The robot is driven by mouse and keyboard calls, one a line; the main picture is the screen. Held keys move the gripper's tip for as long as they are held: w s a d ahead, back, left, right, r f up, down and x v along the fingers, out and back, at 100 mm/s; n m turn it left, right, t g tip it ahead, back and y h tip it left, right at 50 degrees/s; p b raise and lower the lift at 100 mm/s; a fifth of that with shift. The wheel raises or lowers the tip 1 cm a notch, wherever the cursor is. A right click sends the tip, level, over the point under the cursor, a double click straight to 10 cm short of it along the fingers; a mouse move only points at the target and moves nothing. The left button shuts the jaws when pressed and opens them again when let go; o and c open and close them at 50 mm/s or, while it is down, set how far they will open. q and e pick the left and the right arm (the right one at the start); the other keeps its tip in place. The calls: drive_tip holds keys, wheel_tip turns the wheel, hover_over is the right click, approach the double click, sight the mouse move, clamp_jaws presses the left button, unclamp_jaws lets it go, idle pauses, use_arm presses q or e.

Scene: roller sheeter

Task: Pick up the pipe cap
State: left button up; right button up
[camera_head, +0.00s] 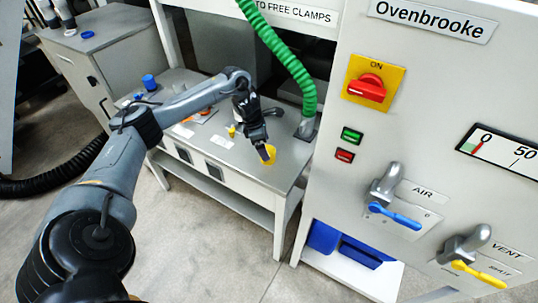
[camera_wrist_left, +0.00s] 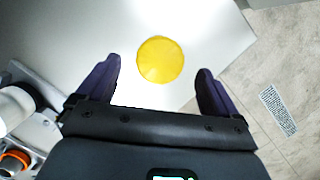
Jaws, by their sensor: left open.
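A round yellow disc, which looks like the pipe cap (camera_head: 271,154), lies on the grey bench near its front right edge. In the left wrist view the yellow cap (camera_wrist_left: 160,59) lies between the two dark fingertips, with clear gaps on both sides. My left gripper (camera_head: 266,150) reaches down over it from the left and partly hides it in the head view. The gripper is open and holds nothing; in the left wrist view its fingers (camera_wrist_left: 159,66) stand wide apart. The height of the fingertips above the bench is hard to tell. My right gripper is out of view.
The bench (camera_head: 245,170) ends close to the cap. A green ribbed hose (camera_head: 290,62) comes down behind it. The control panel with a red switch (camera_head: 368,87) and valve handles stands to the right. A blue cylinder (camera_head: 149,82) stands at the bench's far left.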

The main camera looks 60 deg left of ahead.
sight(269, 150)
use_arm(q)
drive_tip(key=shift+w+b+x, duration=0.1)
drive_tip(key=shift+b+x, duration=0.15)
drive_tip(key=shift+x, duration=1.15)
drive_tip(key=shift+w+b+x, duration=0.15)
drive_tip(key=shift+b+x, duration=0.05)
drive_tip(key=shift+x, duration=1.15)
drive_tip(key=shift+c, duration=0.2)
drive_tip(key=shift+r, duration=0.1)
drive_tip(key=c, duration=1.1)
drive_tip(key=shift+o, duration=0.2)
drive_tip(key=shift+r, duration=0.45)
wheel_tip(269, 150, up, 3)
drive_tip(key=shift+r+p, duration=0.1)
drive_tip(key=shift+p, duration=0.35)
drive_tip(key=s+d+r+p, duration=0.1)
drive_tip(key=s+d+r, duration=0.5)
drive_tip(key=d, duration=0.3)
drive_tip(key=shift+s+d+r, duration=0.35)
drive_tip(key=shift+r, duration=0.1)
